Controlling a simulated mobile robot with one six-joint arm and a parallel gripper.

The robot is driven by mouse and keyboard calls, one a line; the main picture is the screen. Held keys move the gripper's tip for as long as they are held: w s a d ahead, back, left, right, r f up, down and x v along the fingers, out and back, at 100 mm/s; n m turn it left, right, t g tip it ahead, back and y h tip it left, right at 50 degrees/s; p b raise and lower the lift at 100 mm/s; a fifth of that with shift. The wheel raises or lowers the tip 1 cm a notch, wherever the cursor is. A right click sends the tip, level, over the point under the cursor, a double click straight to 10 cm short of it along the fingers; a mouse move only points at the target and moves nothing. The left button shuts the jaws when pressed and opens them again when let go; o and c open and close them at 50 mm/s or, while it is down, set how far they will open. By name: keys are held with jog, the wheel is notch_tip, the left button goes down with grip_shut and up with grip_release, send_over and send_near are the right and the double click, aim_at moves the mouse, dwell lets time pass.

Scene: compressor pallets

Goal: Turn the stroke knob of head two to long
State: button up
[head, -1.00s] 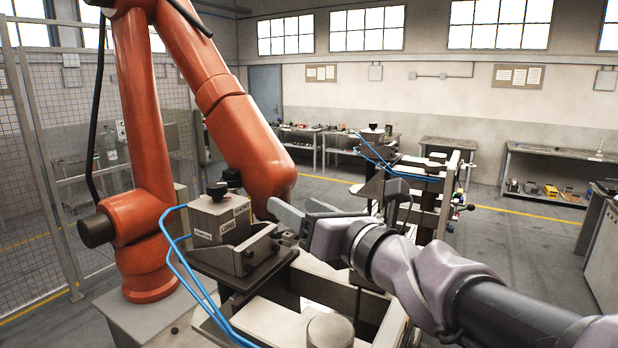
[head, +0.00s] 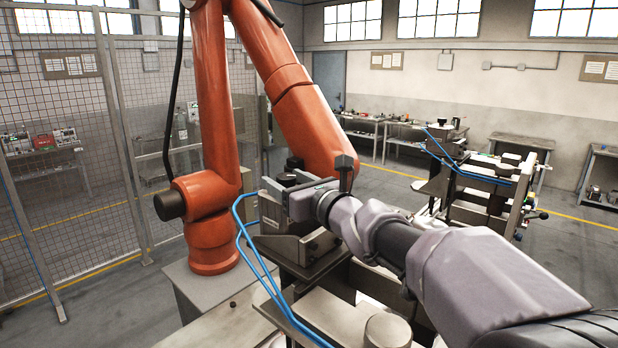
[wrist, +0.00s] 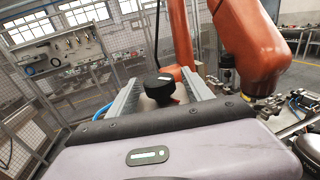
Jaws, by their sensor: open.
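The black stroke knob (head: 288,179) sits on top of the grey head block (head: 270,213). In the wrist view the knob (wrist: 160,87) has a white mark on its top and shows between the two grey fingers. My gripper (head: 283,190) is open at the head block, with its fingers on either side of the knob. I cannot tell whether either finger touches it. The gripper, also in the wrist view (wrist: 161,90), hides most of the block's labels, so I cannot read the setting.
A large orange robot arm (head: 300,105) stands close behind the head. Blue hoses (head: 256,262) loop along the block's left side. A round grey cylinder (head: 388,330) stands in front. A second pallet fixture (head: 470,190) is farther back on the right. A mesh fence (head: 75,130) is on the left.

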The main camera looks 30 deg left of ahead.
grip_shut()
jog(key=shift+b, duration=0.3)
jog(key=shift+f+b, duration=0.1)
jog(key=shift+b, duration=0.4)
